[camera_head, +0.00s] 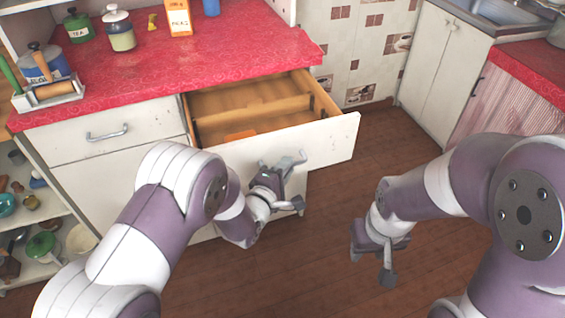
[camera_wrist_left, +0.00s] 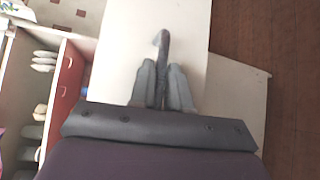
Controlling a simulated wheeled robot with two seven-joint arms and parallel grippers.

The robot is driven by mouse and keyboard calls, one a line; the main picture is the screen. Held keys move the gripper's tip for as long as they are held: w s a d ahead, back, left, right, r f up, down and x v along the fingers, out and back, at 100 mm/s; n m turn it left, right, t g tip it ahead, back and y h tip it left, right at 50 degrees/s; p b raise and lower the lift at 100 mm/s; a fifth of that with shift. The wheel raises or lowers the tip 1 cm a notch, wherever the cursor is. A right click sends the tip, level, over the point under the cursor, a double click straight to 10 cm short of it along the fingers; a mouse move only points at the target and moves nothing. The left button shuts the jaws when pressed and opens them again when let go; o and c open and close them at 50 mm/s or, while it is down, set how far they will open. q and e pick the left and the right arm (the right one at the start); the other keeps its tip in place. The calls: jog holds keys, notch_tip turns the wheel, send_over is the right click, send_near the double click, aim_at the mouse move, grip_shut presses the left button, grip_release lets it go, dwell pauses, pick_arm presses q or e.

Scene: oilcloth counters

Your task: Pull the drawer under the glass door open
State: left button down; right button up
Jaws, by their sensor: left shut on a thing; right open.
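A white-fronted drawer (camera_head: 334,138) under the red counter stands pulled well out, with its wooden inside showing. An orange item (camera_head: 240,135) lies inside it. My left gripper (camera_head: 283,182) is at the front of this drawer, shut on its grey handle (camera_head: 291,160). In the left wrist view the fingers (camera_wrist_left: 163,78) are closed around the handle (camera_wrist_left: 162,42), against the pale drawer front (camera_wrist_left: 190,25). My right gripper (camera_head: 374,262) is open and empty, above the floor to the right. No glass door can be made out in the head view.
A closed drawer (camera_head: 65,138) with its own handle is at the left. The red counter (camera_head: 200,60) carries jars, an orange box (camera_head: 179,17) and a rolling-pin holder (camera_head: 48,92). Open shelves stand at lower left. The wooden floor (camera_head: 330,220) is clear.

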pick_arm(q)
jog(key=shift+s, duration=0.15)
jog(key=c, duration=1.2)
grip_release()
jog(key=shift+o, duration=0.2)
jog(key=v, duration=1.2)
jog(key=shift+s+p, duration=0.3)
jog(key=shift+p, duration=0.15)
jog(key=shift+a, duration=0.15)
